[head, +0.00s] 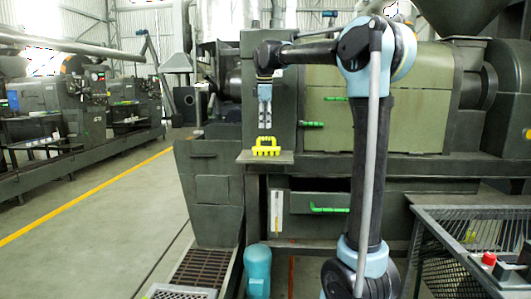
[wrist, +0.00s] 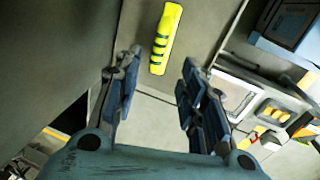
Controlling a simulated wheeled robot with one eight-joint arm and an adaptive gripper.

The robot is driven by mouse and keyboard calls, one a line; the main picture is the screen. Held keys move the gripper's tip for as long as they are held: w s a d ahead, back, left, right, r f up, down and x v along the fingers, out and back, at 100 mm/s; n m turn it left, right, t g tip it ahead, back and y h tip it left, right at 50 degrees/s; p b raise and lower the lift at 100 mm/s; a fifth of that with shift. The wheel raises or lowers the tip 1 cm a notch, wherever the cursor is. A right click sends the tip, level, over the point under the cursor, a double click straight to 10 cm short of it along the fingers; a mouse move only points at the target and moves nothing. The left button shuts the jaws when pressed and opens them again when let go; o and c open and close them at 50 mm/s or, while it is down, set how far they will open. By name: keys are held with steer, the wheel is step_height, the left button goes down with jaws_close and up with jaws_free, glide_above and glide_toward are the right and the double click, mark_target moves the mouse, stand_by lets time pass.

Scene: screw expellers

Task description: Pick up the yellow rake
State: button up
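The yellow rake (head: 267,148) sits on a small grey ledge (head: 264,158) at the front of the machine. In the head view it has a raised handle loop and a toothed lower edge. In the wrist view it is a long yellow bar (wrist: 168,30) with dark green gaps along one side, beyond the fingertips. My gripper (head: 265,124) points down above the rake and appears apart from it. In the wrist view my gripper (wrist: 161,60) has its fingers spread, with nothing held between them.
Green handles (head: 329,209) stick out from the machine front. A dark mesh-sided table (head: 470,213) with a red button (head: 489,258) stands at the lower right. A teal cylinder (head: 258,270) stands below the ledge. Open floor (head: 95,225) lies to the left.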

mark_target(267, 139)
steer(key=f, duration=0.4)
steer(key=shift+w+d, duration=0.1)
steer(key=shift+w, duration=0.3)
steer(key=shift+w+d+f, duration=0.1)
steer(key=shift+w+f, duration=0.15)
steer(key=shift+f, duration=0.6)
steer(key=shift+w+d+f, duration=0.1)
steer(key=shift+w+f, duration=0.1)
steer(key=shift+f, duration=0.7)
steer(key=shift+w+d+f, duration=0.1)
steer(key=shift+w+f, duration=0.15)
steer(key=shift+f, duration=0.6)
jaws_close()
